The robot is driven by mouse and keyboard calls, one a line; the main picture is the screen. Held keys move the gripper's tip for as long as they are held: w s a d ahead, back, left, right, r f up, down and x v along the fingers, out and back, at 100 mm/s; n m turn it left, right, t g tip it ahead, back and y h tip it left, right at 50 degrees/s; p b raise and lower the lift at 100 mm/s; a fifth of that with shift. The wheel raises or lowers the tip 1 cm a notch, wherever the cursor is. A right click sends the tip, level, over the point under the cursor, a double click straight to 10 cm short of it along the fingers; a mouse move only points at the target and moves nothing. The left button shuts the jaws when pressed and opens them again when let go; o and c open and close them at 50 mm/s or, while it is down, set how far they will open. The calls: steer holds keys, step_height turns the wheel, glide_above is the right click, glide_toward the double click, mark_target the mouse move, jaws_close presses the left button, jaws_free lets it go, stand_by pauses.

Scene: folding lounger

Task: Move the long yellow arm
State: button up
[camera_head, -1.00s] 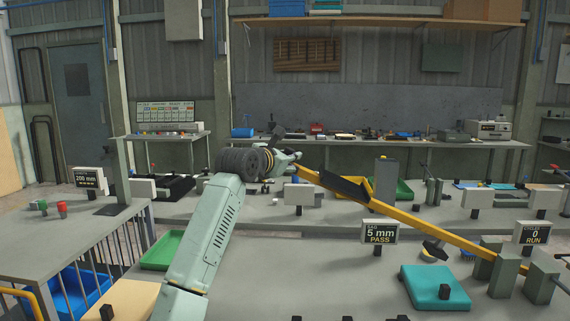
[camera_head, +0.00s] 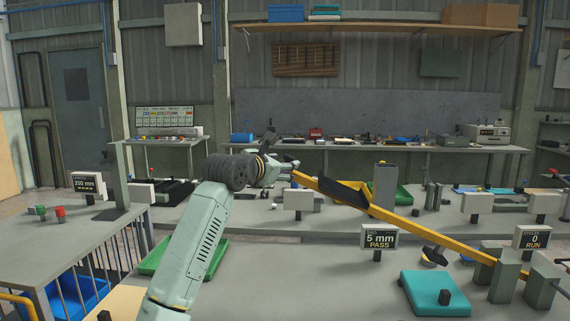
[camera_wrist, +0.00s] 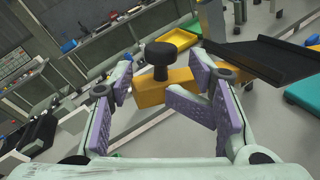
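The long yellow arm (camera_head: 405,218) slants from grey posts (camera_head: 505,277) at the lower right up to its free end near my gripper (camera_head: 288,166). A black sleeve or pad covers part of its upper length. In the wrist view, the yellow end (camera_wrist: 150,95) lies just ahead of my gripper (camera_wrist: 161,77), with a black round knob (camera_wrist: 161,54) standing on it. The purple-padded fingers are spread apart, and the right one overlaps the bar in view. I cannot tell whether either finger touches it.
A display reading "5 mm PASS" (camera_head: 379,238) stands below the yellow arm. A teal block (camera_head: 425,294) with a black knob lies before the posts. A green tray (camera_head: 165,262) is at the left. A "0 RUN" display (camera_head: 533,239) stands at the right. The middle front tabletop is clear.

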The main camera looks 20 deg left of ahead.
steer(key=v, duration=0.9)
steer(key=shift+a, duration=0.1)
